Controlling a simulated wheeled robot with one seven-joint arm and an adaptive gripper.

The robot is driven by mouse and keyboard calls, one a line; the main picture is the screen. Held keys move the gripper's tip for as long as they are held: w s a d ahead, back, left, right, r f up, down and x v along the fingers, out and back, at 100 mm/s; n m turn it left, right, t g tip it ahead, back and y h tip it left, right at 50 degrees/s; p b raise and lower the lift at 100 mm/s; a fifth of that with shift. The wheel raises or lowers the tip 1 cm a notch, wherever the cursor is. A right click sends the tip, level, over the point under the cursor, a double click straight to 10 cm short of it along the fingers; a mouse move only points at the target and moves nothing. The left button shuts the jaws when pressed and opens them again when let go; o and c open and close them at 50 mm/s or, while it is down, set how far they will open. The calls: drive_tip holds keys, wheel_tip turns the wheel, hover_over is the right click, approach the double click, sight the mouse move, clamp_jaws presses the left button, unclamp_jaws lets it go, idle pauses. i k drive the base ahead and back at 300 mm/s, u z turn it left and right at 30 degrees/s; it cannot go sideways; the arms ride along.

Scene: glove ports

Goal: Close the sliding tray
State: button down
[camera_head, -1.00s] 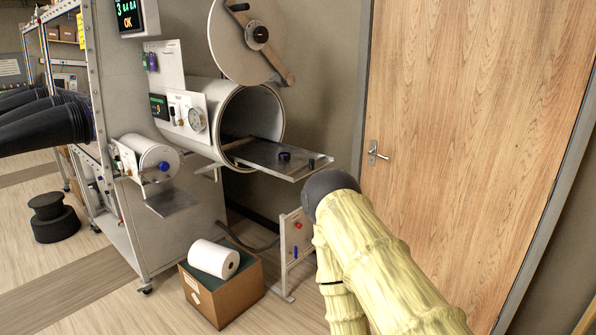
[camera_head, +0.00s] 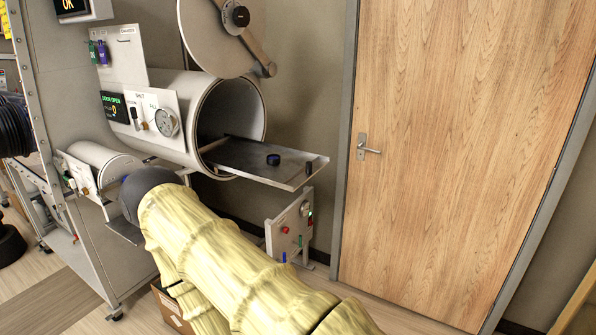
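The sliding tray (camera_head: 235,158) is a flat metal shelf that sticks out to the right from the open mouth of the large chamber cylinder (camera_head: 262,108). Its inner end lies inside the cylinder. A small dark knob (camera_head: 273,160) stands on it, and a dark upright piece (camera_head: 308,168) is at its outer end. My arm, in a yellow sleeve with a dark rounded end, reaches from the bottom to the left, below and in front of the tray, apart from it in the picture. My gripper cannot be seen.
The round chamber door (camera_head: 212,35) is swung up above the cylinder. A display beside gauges (camera_head: 115,106) reads "DOOR OPEN". A smaller cylinder (camera_head: 100,163) lies lower left. A low panel with buttons (camera_head: 290,230) stands below the tray. A wooden door (camera_head: 450,150) is at right.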

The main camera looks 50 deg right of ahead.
sight(237, 155)
drive_tip(key=z, duration=0.25)
drive_tip(key=i, duration=0.65)
drive_tip(key=z, duration=0.85)
drive_tip(key=i, duration=0.4)
drive_tip(key=z, duration=0.45)
